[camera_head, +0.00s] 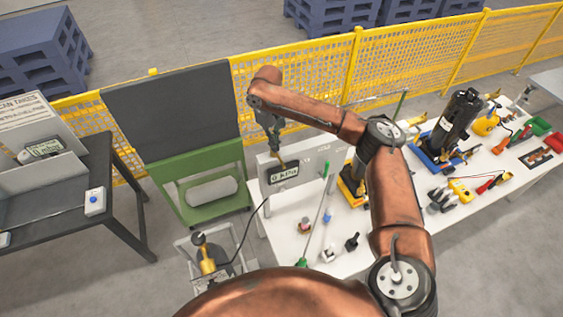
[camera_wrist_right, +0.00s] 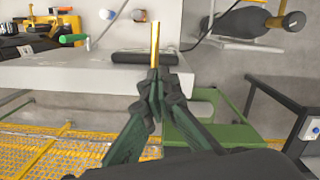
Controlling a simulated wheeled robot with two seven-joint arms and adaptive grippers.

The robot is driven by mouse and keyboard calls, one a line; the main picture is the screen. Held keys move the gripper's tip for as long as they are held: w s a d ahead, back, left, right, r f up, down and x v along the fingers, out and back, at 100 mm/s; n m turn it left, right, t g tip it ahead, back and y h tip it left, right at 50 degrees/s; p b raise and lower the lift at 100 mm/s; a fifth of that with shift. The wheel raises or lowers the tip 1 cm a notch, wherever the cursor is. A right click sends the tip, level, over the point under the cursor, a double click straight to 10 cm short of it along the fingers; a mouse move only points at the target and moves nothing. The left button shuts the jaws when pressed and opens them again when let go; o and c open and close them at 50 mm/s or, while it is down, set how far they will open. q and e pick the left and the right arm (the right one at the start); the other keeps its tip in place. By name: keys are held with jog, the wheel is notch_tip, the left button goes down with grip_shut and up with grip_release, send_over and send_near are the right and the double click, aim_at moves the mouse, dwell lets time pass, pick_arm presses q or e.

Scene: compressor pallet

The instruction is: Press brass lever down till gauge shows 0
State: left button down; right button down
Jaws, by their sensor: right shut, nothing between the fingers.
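The gauge (camera_head: 285,174) is a small display on a grey box at the left end of the white table; it appears to read "0 kPa", though the digits are small. The brass lever (camera_head: 281,158) sticks up just above the display. In the wrist view the brass lever (camera_wrist_right: 155,42) is a thin upright bar in line with my fingertips. My right gripper (camera_head: 276,143) is shut and empty, its tips at the lever. The shut fingertips (camera_wrist_right: 157,80) overlap the lever's near end; I cannot tell whether they touch. My left gripper is out of view.
The white table (camera_head: 337,262) carries a black cylinder unit (camera_head: 458,122) and several small tools to the right. A green cart (camera_head: 208,203) stands left of the gauge. A yellow mesh fence (camera_head: 410,58) runs behind. A dark bench (camera_head: 95,205) stands at the far left.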

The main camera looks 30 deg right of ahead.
notch_tip(320, 180, up, 7)
jog(key=shift+w+a+r, duration=0.2)
jog(key=shift+w+a, duration=0.05)
jog(key=shift+w, duration=0.1)
dwell(0.4)
